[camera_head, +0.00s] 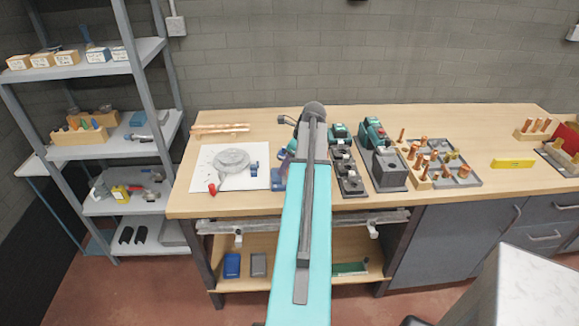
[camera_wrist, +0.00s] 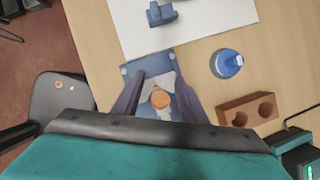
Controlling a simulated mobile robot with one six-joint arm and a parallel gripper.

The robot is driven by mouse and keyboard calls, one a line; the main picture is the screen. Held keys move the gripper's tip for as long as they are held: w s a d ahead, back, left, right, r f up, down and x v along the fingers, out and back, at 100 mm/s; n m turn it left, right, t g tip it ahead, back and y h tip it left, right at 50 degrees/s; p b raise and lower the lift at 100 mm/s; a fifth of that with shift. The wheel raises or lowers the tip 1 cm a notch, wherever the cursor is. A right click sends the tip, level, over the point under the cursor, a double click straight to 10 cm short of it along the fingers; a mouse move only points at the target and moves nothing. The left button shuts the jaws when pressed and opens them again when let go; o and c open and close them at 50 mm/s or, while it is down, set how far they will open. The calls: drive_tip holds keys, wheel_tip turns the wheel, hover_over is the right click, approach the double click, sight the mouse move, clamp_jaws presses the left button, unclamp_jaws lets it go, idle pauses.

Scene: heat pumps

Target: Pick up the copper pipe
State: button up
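In the wrist view, a round copper pipe end (camera_wrist: 160,100) faces the camera. It stands in a blue-grey vise-like holder (camera_wrist: 134,69). My gripper (camera_wrist: 159,77) is open above it, with one dark finger on each side of the copper and a gap on both sides. How far the fingertips are above the holder is hard to tell. In the head view, the blue holder (camera_head: 279,174) shows just right of the white mat; my arm hides the gripper and the copper in it. Other copper pipes (camera_head: 220,129) lie at the back left of the bench.
A blue-capped bottle (camera_wrist: 227,64) and a brown block with two holes (camera_wrist: 248,109) stand close to the holder. The white mat (camera_head: 205,160) bears a grey coil. Green tools and chargers (camera_head: 388,170) and a tray of copper fittings (camera_head: 465,176) stand right of my arm.

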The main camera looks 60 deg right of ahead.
drive_tip(key=shift+c, duration=0.5)
clamp_jaws()
drive_tip(key=shift+r, duration=0.15)
drive_tip(key=shift+r+b, duration=0.8)
drive_tip(key=shift+r, duration=0.6)
drive_tip(key=s+d+r+b, duration=0.1)
drive_tip(key=s+b, duration=0.3)
drive_tip(key=s, duration=1.2)
drive_tip(key=shift+d+r, duration=0.25)
drive_tip(key=shift+r, duration=0.25)
drive_tip(key=shift+w, duration=0.1)
